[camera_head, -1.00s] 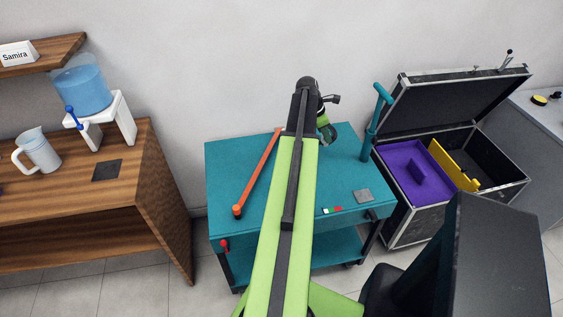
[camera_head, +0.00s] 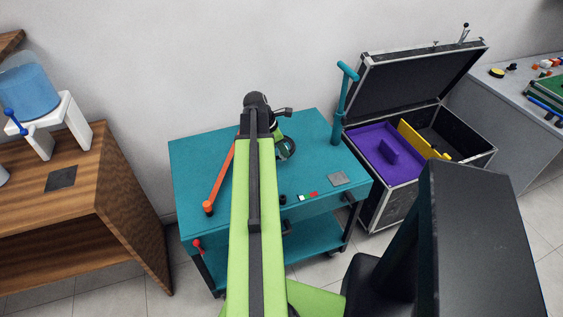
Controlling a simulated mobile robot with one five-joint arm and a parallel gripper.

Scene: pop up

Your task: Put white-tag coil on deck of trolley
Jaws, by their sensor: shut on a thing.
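The trolley is teal, with a flat deck (camera_head: 315,140) on top and a lower shelf. My gripper (camera_head: 284,138) is over the far part of the deck, mostly hidden behind my green arm. It is shut on a small dark ring-shaped thing (camera_head: 288,149), likely the coil. I cannot make out a white tag on it. I cannot tell whether the ring touches the deck or hangs above it.
An orange lever (camera_head: 220,180) lies across the deck's left side. A teal post stands at the right. An open case (camera_head: 395,195) with a purple insert stands beyond. A wooden desk (camera_head: 110,185) is at left.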

